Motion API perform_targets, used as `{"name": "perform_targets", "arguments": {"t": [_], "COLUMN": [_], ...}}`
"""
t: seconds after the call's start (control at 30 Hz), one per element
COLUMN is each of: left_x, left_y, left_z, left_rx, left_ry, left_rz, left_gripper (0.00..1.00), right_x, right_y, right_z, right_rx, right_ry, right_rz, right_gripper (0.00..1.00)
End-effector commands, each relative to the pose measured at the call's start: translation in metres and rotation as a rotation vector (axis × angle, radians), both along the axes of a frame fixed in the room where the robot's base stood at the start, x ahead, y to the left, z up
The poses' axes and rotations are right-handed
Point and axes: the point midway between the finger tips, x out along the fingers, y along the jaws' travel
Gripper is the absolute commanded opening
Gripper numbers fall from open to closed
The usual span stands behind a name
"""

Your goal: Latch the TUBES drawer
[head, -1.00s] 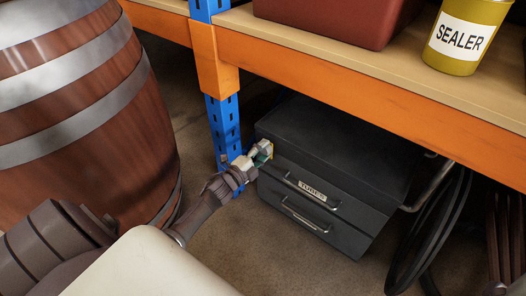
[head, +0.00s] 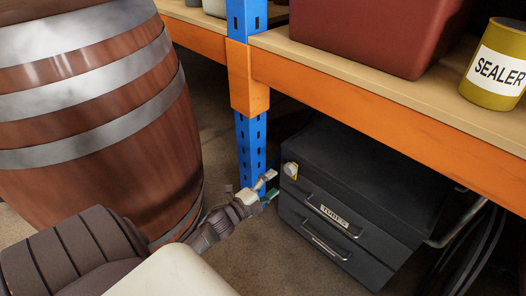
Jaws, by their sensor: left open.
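The dark grey tool chest (head: 365,160) stands on the floor under the shelf. Its upper drawer (head: 318,205) carries a label that reads TUBES and a bar handle, and its front looks flush with the chest. A small pale round latch knob (head: 291,170) with a yellow patch sits at the upper left corner of the chest front. My left gripper (head: 270,186) is open and empty, just left of the knob and a little below it in the picture, seemingly apart from it. The latch's exact setting is too small to tell. My right gripper is out of view.
A blue upright (head: 251,150) stands close behind my left gripper. An orange shelf beam (head: 400,115) runs above the chest. A wooden barrel (head: 110,185) fills the left. A red bin (head: 365,35) and a SEALER can (head: 496,65) stand on the shelf.

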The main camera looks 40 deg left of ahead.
Motion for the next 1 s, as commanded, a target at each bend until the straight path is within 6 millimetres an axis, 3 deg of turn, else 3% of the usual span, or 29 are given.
{"name": "perform_targets", "arguments": {"t": [0.1, 0.3, 1.0], "left_x": [-0.023, -0.041, -0.044], "left_y": [0.001, 0.003, 0.003], "left_z": [-0.001, 0.0, 0.0], "left_rx": [0.0, 0.0, 0.0], "left_ry": [0.001, 0.0, 0.0], "left_rz": [0.0, 0.0, 0.0], "left_gripper": [0.72, 0.72, 0.72], "right_x": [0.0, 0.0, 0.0], "right_y": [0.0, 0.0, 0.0], "right_z": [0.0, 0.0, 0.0], "right_rx": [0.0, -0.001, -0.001], "right_ry": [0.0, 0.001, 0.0], "right_rz": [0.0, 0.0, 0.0], "right_gripper": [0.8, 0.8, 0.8]}}
